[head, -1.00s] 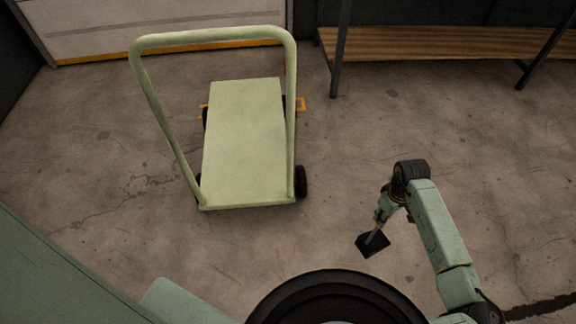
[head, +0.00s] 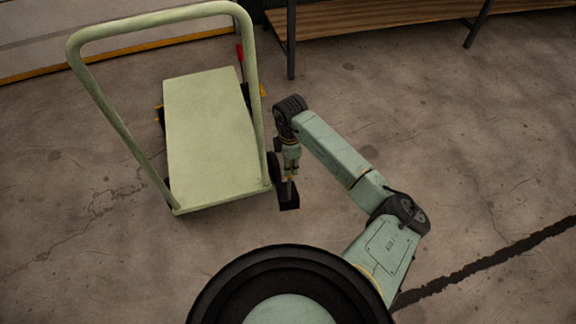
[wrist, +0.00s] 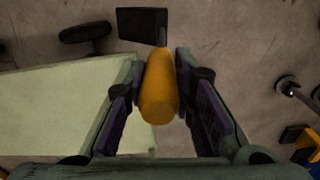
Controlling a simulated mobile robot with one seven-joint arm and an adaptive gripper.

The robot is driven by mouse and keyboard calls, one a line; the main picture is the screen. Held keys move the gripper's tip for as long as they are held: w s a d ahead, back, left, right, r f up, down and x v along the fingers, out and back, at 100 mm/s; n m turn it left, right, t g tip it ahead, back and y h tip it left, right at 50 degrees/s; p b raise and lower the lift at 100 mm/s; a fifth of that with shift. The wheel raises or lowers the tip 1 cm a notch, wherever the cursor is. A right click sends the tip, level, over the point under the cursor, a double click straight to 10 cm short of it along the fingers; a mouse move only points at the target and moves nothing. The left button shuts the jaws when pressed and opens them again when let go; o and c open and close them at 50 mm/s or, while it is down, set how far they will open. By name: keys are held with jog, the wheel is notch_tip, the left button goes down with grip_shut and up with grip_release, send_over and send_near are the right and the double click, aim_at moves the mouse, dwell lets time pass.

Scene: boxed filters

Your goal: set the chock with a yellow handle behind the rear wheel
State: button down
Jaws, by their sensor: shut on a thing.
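My gripper (head: 291,172) is shut on the yellow handle (wrist: 159,90) of a black chock (head: 289,198). In the wrist view the handle stands between the two fingers, with the black chock block (wrist: 142,25) beyond it. The pale green trolley (head: 212,140) stands left of my gripper. Its black wheel (head: 273,166) at the near right corner is partly hidden by my gripper; a wheel also shows in the wrist view (wrist: 85,32). The chock is close to this wheel, right and on the near side of it. I cannot tell whether it touches the floor.
The trolley's tall push frame (head: 253,90) rises on the near side. A wooden bench (head: 380,18) stands at the back. The floor (head: 480,130) to the right is clear.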

aim_at(289, 184)
jog(key=shift+w+a+r, duration=0.1)
jog(key=shift+a+r, duration=0.05)
jog(key=shift+a, duration=0.05)
jog(key=shift+d, duration=0.1)
jog(key=shift+n, duration=0.3)
jog(key=shift+f+b, duration=3.25)
jog(key=shift+f, duration=3.35)
jog(key=w+a+b, duration=0.2)
jog(key=w, duration=0.4)
jog(key=shift+w+f, duration=0.1)
jog(key=shift+w, duration=0.05)
